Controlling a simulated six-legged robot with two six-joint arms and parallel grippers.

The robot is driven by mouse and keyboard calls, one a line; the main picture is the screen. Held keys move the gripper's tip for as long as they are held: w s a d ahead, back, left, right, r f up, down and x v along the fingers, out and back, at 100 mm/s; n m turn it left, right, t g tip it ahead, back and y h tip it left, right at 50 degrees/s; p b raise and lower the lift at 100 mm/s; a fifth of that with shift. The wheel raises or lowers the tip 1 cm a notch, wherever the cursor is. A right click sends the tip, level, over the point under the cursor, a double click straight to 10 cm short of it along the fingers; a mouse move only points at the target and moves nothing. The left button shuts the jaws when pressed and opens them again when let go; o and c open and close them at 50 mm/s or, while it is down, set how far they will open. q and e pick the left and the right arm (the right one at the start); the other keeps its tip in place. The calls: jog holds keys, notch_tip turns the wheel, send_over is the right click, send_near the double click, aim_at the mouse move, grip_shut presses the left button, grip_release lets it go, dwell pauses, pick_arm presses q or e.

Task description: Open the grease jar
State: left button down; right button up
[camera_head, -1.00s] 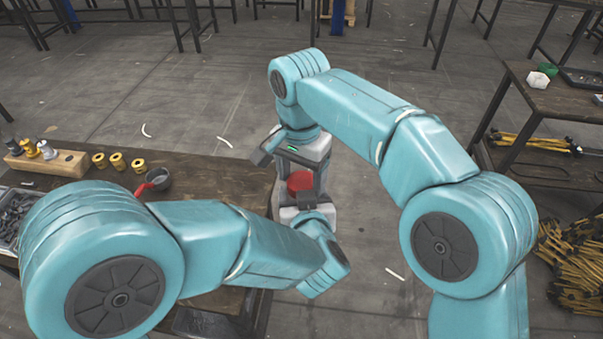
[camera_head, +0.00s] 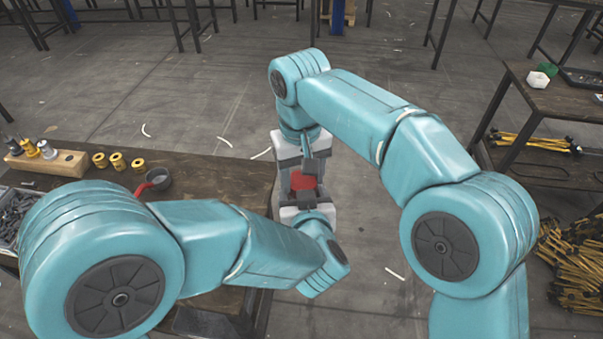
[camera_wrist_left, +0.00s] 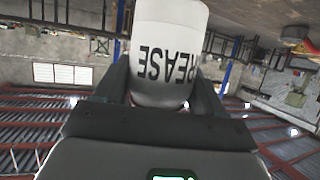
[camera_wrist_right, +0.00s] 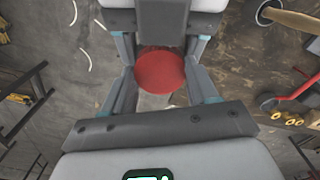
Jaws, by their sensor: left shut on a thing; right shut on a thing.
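The grease jar is a white jar (camera_wrist_left: 168,40) with black "GREASE" lettering, upside down in the left wrist view. My left gripper (camera_wrist_left: 163,95) is shut on the jar's body, one finger on each side. The jar's red lid (camera_wrist_right: 161,72) shows in the right wrist view between the fingers of my right gripper (camera_wrist_right: 163,80), which is shut on it. In the head view the red lid (camera_head: 302,182) shows between the two grippers, with the right gripper beyond it and the left gripper nearer. The jar's white body is mostly hidden there. I cannot tell whether the lid is loose.
A shelf table (camera_head: 555,105) stands at right. The jar is held past the wooden table's right edge, above open floor.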

jog(key=n, duration=0.6)
jog(key=shift+n, duration=0.3)
jog(key=o, duration=1.2)
jog(key=shift+c, duration=0.2)
